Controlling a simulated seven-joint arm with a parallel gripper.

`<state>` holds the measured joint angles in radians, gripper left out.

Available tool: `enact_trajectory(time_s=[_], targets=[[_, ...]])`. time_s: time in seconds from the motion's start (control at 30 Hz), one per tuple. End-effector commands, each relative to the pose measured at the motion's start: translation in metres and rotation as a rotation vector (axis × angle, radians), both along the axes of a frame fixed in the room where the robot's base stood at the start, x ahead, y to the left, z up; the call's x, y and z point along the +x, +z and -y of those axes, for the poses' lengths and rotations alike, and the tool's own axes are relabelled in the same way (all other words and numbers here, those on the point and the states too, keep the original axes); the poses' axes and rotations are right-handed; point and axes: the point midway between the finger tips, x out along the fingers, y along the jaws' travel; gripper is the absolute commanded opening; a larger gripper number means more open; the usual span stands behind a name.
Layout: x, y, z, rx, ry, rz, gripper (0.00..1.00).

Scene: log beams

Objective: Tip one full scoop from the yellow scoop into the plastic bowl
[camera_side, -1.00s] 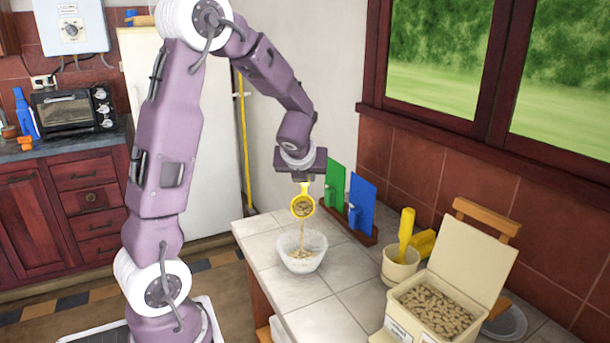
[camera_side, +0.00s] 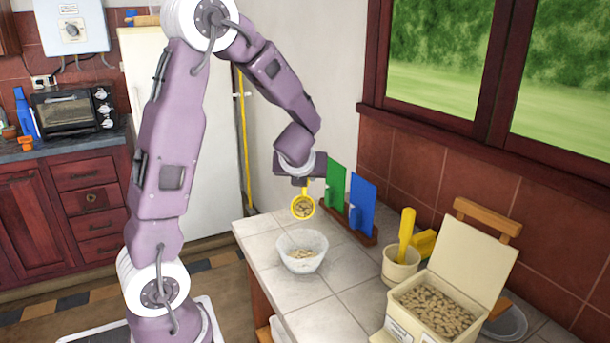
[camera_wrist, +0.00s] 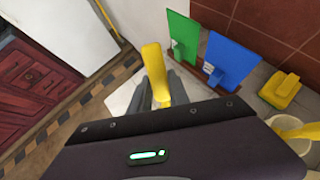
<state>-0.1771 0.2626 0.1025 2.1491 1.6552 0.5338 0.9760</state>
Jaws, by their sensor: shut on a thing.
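My gripper (camera_side: 304,181) is shut on the handle of the yellow scoop (camera_side: 303,216). The scoop hangs tilted steeply above the plastic bowl, its mouth towards the side camera, and some brown pieces show inside it. The translucent plastic bowl (camera_side: 302,265) stands upright on the tiled counter with a small heap of light brown pieces at its bottom. The scoop is apart from the bowl, and no stream falls between them. In the wrist view the yellow scoop (camera_wrist: 155,70) shows between my grey fingers; the bowl cannot be made out there.
Green (camera_side: 335,187) and blue (camera_side: 361,205) boards stand in a rack behind the bowl. A cream pot (camera_side: 401,268) with a yellow-handled tool, and an open cream bin (camera_side: 455,335) of brown pieces, stand to the right. Counter (camera_side: 345,290) beside the bowl is clear.

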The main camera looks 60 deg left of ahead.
Motion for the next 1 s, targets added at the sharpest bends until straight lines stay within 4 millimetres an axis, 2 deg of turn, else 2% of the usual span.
enact_trajectory(time_s=[1.0], targets=[[-0.0055,0.0034,0.0096,0.107,-0.003,0.073,0.0]])
